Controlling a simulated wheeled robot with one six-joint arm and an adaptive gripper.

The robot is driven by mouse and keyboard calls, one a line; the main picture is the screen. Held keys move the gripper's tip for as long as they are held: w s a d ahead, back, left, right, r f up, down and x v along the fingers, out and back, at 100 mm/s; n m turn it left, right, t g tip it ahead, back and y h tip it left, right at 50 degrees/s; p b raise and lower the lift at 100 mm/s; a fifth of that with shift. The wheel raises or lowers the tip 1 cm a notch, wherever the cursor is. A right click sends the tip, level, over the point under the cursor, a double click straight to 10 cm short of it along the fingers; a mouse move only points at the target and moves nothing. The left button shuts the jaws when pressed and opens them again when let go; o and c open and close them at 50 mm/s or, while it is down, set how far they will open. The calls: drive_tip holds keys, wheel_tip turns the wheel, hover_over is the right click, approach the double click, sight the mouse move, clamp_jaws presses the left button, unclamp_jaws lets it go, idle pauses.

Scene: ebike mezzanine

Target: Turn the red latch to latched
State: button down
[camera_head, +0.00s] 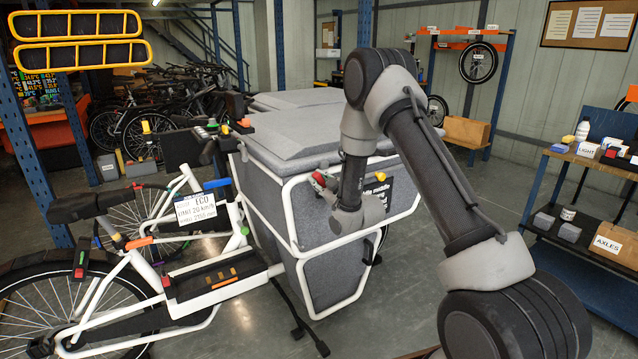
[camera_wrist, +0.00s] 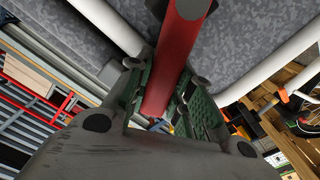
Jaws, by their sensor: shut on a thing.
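The red latch (camera_head: 320,178) sits on the front of the grey box of the white cargo bike, by the white frame tube. In the wrist view it is a red bar (camera_wrist: 183,38) with a dark end, running between the green-padded fingers. My gripper (camera_wrist: 166,88) is shut on this bar, with a finger on each side. In the head view my gripper (camera_head: 328,188) is at the box front, partly hidden by my wrist. The latch's mount and any position marks are hidden.
The grey cargo box (camera_head: 275,190) and its white tubes lie close around my gripper. The bike's saddle (camera_head: 95,205) is at left. A blue shelf (camera_head: 575,235) with small boxes stands at right. The floor between shelf and bike is clear.

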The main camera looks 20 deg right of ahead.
drive_tip(key=shift+f, duration=0.1)
drive_tip(key=c, duration=1.2)
unclamp_jaws()
drive_tip(key=shift+c, duration=0.2)
drive_tip(key=shift+s, duration=0.1)
drive_tip(key=v, duration=0.8)
drive_tip(key=shift+c, duration=0.2)
